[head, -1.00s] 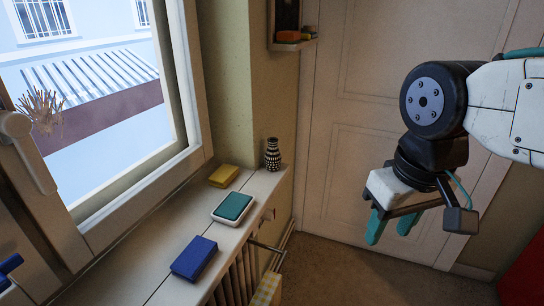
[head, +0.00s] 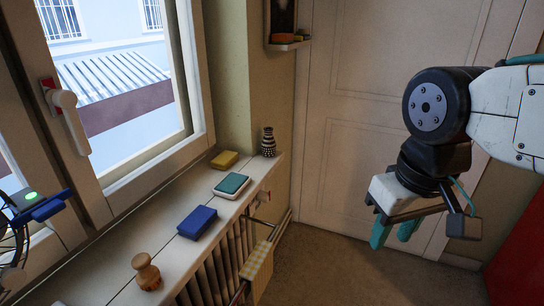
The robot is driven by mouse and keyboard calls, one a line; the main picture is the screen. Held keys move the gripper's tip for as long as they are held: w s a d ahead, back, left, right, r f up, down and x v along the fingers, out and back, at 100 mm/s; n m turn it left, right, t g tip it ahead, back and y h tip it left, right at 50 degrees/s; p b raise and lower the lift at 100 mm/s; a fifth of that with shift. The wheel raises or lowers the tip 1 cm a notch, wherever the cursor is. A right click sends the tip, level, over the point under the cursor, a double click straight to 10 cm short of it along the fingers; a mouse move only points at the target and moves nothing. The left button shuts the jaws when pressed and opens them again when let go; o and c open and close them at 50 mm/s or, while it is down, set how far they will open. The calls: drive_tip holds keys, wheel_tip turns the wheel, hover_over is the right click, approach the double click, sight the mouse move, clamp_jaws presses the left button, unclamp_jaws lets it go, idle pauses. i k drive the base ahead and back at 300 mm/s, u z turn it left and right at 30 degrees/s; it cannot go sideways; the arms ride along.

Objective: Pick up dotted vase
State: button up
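The dotted vase (head: 268,143) is small, dark and light patterned, with a narrow neck. It stands upright at the far end of the window sill (head: 172,250), near the wall corner. My gripper (head: 396,234) hangs at the right of the head view, in front of the door. Its two teal fingers point down, are apart, and hold nothing that I can see. It is well to the right of the vase and not touching it.
On the sill are a yellow sponge (head: 224,160), a teal-topped box (head: 231,185), a blue box (head: 197,222) and a wooden object (head: 146,272). A checkered cloth (head: 257,264) hangs by the radiator (head: 222,270). A small shelf (head: 288,44) is above the vase. Floor is clear before the door (head: 345,130).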

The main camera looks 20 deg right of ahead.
sight(267, 144)
drive_tip(key=k, duration=0.7)
drive_tip(key=z, duration=1.05)
drive_tip(key=i, duration=1.1)
drive_tip(key=z, duration=0.4)
drive_tip(key=i, duration=0.95)
drive_tip(key=u, duration=1.1)
drive_tip(key=i, duration=0.9)
drive_tip(key=u, duration=0.95)
